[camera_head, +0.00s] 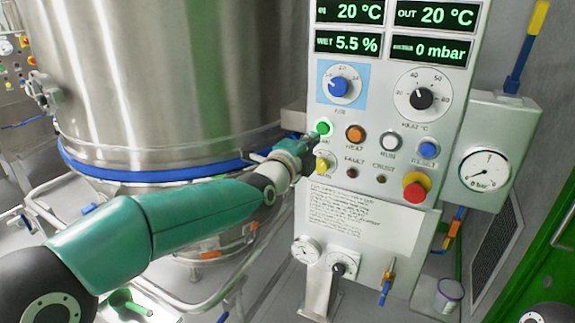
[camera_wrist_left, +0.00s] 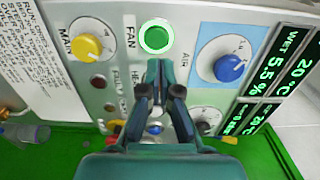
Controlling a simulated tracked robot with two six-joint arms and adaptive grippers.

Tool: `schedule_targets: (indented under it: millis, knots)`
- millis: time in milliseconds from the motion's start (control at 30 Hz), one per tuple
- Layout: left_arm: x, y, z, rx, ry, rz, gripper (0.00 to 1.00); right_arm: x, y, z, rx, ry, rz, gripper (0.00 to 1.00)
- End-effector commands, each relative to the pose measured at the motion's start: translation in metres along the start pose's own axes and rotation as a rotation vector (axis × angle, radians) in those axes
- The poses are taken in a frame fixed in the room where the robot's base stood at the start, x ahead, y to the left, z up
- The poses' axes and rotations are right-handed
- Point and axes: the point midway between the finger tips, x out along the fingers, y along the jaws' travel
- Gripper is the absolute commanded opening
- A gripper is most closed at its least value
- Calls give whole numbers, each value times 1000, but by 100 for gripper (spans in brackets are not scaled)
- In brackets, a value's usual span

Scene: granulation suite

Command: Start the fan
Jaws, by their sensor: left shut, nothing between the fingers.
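The fan button (camera_head: 323,128) is bright green, on the left of the white control panel (camera_head: 365,220). In the left wrist view the green button (camera_wrist_left: 155,38), labelled FAN, shows in full inside a pale ring. My left gripper (camera_head: 310,142) is shut and empty, just below and left of the button. In the left wrist view its closed fingertips (camera_wrist_left: 161,66) point toward the panel just under the button; I cannot tell whether they touch it. My right gripper is not in view.
The blue air knob (camera_head: 338,86) sits above the button and the yellow main knob (camera_head: 322,165) below. Heat, run and reset buttons line up to the right, with a red emergency stop (camera_head: 415,191) lower. A large steel vessel (camera_head: 165,80) stands left. The pressure display (camera_head: 430,52) reads 0 mbar.

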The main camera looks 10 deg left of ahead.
Motion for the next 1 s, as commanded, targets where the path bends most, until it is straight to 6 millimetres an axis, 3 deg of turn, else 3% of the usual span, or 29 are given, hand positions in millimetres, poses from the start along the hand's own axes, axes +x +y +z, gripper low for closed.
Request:
schedule_targets:
  millis: [200,400,1000]
  knots:
    - [-50,2,4,-1,-5,1,0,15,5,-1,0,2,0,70]
    - [-76,2,5,0,-8,3,0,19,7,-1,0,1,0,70]
    - [-83,2,7,0,-11,5,0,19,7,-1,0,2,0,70]
